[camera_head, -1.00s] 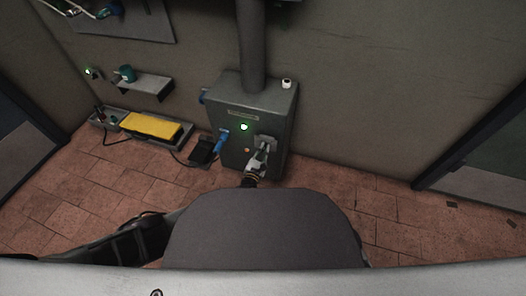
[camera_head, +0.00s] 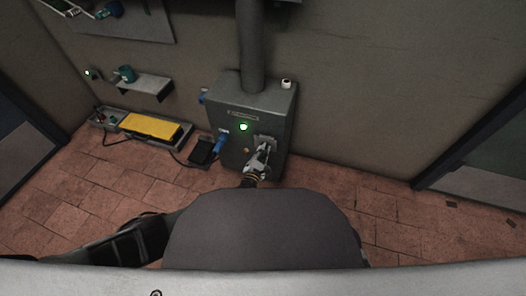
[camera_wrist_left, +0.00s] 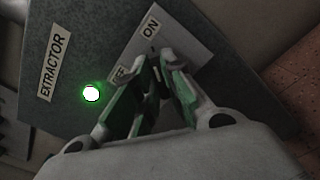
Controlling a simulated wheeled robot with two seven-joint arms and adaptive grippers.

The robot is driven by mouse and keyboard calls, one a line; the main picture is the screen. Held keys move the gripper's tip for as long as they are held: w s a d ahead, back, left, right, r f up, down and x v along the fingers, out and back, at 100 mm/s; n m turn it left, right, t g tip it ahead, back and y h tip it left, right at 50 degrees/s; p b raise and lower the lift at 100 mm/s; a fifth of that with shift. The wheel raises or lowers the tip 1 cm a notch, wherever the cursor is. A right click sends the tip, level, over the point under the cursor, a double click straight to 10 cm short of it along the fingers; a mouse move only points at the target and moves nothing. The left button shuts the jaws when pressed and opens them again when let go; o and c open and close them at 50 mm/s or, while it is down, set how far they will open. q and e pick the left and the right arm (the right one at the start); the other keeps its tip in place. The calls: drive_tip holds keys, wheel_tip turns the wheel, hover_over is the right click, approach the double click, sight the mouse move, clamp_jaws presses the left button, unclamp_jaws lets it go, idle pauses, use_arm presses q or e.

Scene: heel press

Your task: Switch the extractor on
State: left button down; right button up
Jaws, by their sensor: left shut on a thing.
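The extractor (camera_head: 278,105) is a grey box with a round duct rising from its top, against the back wall. Its EXTRACTOR label (camera_wrist_left: 54,66) and a lit green lamp (camera_wrist_left: 91,93) show in the wrist view. The lamp glows in the head view too (camera_head: 243,127). A light switch plate (camera_wrist_left: 190,40) reads ON at its upper right end and OFF, partly covered, nearer the lamp. My left gripper (camera_wrist_left: 157,68) is at this plate, its fingers shut on the switch lever, which they mostly hide. It also shows in the head view (camera_head: 264,149). My right gripper is out of view.
Left of the extractor are a blue handle (camera_head: 221,141), a dark pedal-like box (camera_head: 203,151) and a yellow case (camera_head: 150,126) in a floor tray. A wall shelf (camera_head: 147,87) holds a teal cup (camera_head: 127,74).

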use_arm(q)
drive_tip(key=c, duration=1.5)
unclamp_jaws()
drive_tip(key=shift+s+f, duration=0.1)
drive_tip(key=shift+s, duration=0.05)
drive_tip(key=v, duration=1.1)
drive_tip(key=shift+s, duration=0.3)
drive_tip(key=shift+a, duration=0.25)
